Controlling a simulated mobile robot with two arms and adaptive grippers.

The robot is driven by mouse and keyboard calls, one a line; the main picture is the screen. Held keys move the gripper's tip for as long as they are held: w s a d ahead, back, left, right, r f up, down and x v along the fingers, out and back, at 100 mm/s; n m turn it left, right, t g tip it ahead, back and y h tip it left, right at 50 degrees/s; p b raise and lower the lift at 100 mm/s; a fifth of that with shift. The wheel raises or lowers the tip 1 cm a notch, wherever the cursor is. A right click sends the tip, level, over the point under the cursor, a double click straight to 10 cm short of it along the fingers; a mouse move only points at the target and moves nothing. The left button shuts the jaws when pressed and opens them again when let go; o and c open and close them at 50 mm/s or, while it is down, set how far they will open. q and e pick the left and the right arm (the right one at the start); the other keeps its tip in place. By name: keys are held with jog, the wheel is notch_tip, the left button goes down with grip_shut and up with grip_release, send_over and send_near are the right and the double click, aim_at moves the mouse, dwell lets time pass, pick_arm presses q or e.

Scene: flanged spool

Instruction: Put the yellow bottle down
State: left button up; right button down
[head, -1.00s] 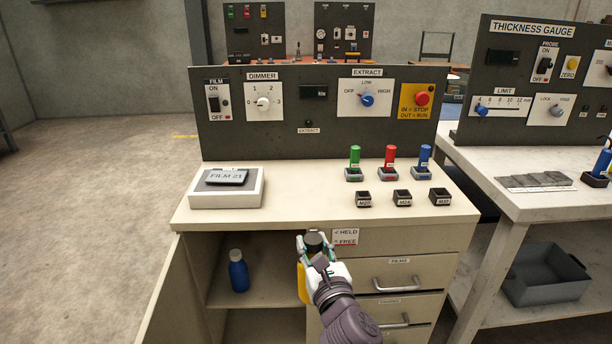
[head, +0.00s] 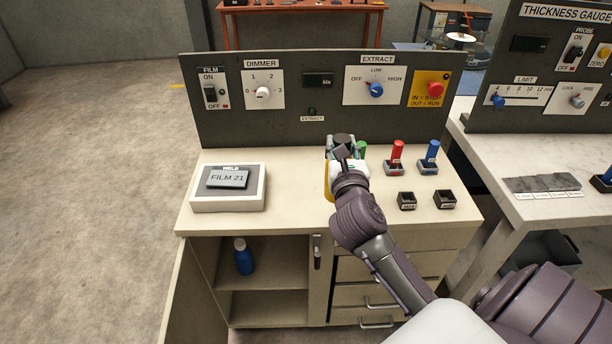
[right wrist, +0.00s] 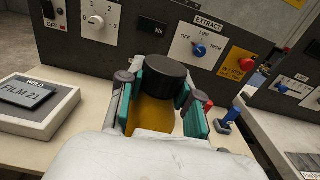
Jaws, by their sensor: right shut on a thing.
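The yellow bottle with a black cap (right wrist: 165,75) is held between the teal-padded fingers of my right gripper (head: 343,155). In the right wrist view its yellow body (right wrist: 152,115) shows between the fingers. In the head view a strip of yellow (head: 329,182) shows beside the gripper, over the cream worktop (head: 290,190). The bottle looks upright. Its base is hidden by the gripper, so I cannot tell whether it touches the worktop. My left gripper is not in view.
A film box (head: 228,187) stands on the left of the worktop. Red (head: 397,151) and blue (head: 431,152) pegs stand in holders on the right, with small black bins (head: 407,200) in front. A green peg is partly hidden behind the gripper. A blue bottle (head: 243,257) stands in the cupboard below.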

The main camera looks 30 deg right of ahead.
jog(key=w+a+f+b, duration=0.1)
jog(key=w+a+f, duration=0.1)
jog(key=w+f, duration=0.8)
jog(key=shift+w+f, duration=0.2)
jog(key=shift+w, duration=0.1)
jog(key=shift+f+b, duration=0.25)
jog(key=shift+b, duration=0.1)
jog(key=c, duration=0.8)
grip_release()
jog(key=shift+r, duration=0.1)
